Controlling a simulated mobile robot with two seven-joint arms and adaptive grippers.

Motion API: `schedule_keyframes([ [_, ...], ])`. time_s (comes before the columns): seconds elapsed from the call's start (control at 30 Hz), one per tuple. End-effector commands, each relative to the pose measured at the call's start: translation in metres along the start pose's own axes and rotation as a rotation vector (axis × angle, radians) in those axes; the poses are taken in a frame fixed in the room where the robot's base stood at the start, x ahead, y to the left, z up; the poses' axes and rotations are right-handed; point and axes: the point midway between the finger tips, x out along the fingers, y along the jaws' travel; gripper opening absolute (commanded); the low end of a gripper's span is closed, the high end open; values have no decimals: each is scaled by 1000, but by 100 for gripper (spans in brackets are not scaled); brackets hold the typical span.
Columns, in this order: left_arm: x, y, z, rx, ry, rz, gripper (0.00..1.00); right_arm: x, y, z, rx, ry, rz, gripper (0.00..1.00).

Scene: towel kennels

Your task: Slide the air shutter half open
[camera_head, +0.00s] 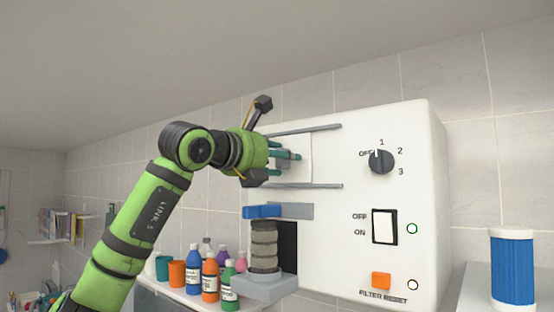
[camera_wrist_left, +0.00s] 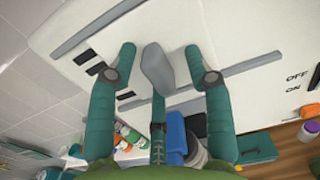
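The air shutter (camera_head: 308,158) is a pale flat panel between two grey rails on the upper left of a white machine. Its grey handle (camera_wrist_left: 157,68) stands out in the left wrist view; my gripper hides it in the head view. My left gripper (camera_head: 297,156) is in front of the shutter. In the wrist view my left gripper (camera_wrist_left: 160,54) is open, with one finger on each side of the handle and visible gaps between. Dark vent slots (camera_wrist_left: 95,68) show uncovered left of the handle. My right gripper is not in view.
The white machine (camera_head: 340,250) has a rotary knob (camera_head: 381,161), a white rocker switch (camera_head: 384,227) and an orange button (camera_head: 381,280). Below the shutter are a blue handle (camera_head: 262,211) and a stack of grey discs (camera_head: 264,247). Several bottles (camera_head: 210,277) stand on a shelf at lower left.

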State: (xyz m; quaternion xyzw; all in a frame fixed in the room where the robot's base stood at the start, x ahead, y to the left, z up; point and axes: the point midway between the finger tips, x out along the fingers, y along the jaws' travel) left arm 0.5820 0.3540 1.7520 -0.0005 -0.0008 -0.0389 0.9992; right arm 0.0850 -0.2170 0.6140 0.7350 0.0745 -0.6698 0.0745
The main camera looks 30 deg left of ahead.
Motion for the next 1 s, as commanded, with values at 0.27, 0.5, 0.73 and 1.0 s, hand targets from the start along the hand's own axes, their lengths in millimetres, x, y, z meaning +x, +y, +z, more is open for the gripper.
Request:
schedule_keyframes([
  [0.27,0,0,0,1,2,-1,52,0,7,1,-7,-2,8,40],
  [0.5,-24,0,0,1,-1,-1,52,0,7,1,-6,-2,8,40],
  [0.73,-73,-2,1,2,-2,-1,52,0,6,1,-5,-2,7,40],
  [1.0,-113,-3,1,2,0,-1,52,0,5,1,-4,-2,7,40],
])
